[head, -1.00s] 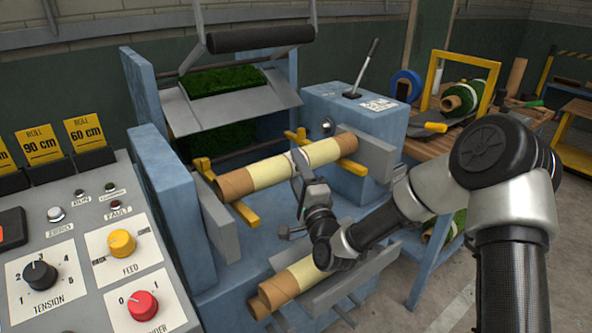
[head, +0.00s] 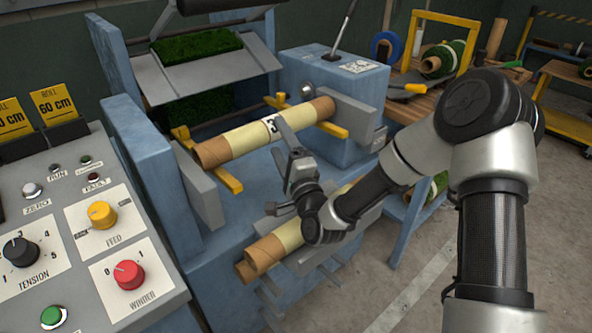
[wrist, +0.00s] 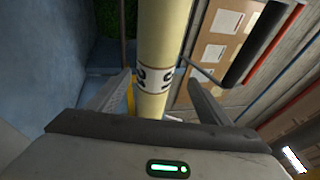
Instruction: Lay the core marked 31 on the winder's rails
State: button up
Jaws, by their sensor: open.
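A cream core with brown ends (head: 245,139) lies across the winder's two yellow rails, the near one (head: 222,172) and the far one (head: 328,126). Its white label (head: 269,126) shows a 3; the rest is hidden behind my finger. In the wrist view the core (wrist: 164,40) runs between my fingers, its label sideways and not clearly readable. My gripper (head: 284,132) is open at the core's front side, with a finger on each side and a gap to the core in the wrist view. The winder (head: 140,150) is the blue machine.
More cream and brown cores (head: 283,243) lie on a lower grey rack, partly behind my arm. A control panel (head: 75,245) stands at the left. A wooden bench (head: 405,105) with turf rolls is at the back right.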

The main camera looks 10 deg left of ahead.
jog(key=v, duration=1.4)
jog(key=w+d+n+g+h, duration=0.1)
jog(key=n, duration=0.2)
jog(key=w+d+f+n+g+h, duration=0.1)
jog(key=n+g, duration=0.1)
jog(key=n, duration=0.1)
jog(key=w+d+n+g+h, duration=0.1)
jog(key=n+g, duration=0.1)
jog(key=n, duration=0.1)
jog(key=shift+d+f+n, duration=0.3)
jog(key=shift+d+f, duration=0.1)
jog(key=s+d+r+n+g+h, duration=0.1)
jog(key=s+d+r+g+h, duration=0.1)
jog(key=s+d+r+h, duration=0.45)
jog(key=s+d+r+n+g+h, duration=0.15)
jog(key=s+d+r, duration=0.25)
jog(key=d, duration=0.5)
jog(key=s+d+r+g, duration=0.1)
jog(key=s+r+g, duration=0.2)
jog(key=s, duration=1)
notch_tip(320, 180, up, 22)
jog(key=p, duration=2.1)
jog(key=shift+f+p, duration=0.2)
jog(key=shift+p, duration=0.2)
jog(key=shift+d+n, duration=0.15)
jog(key=shift+n, duration=0.1)
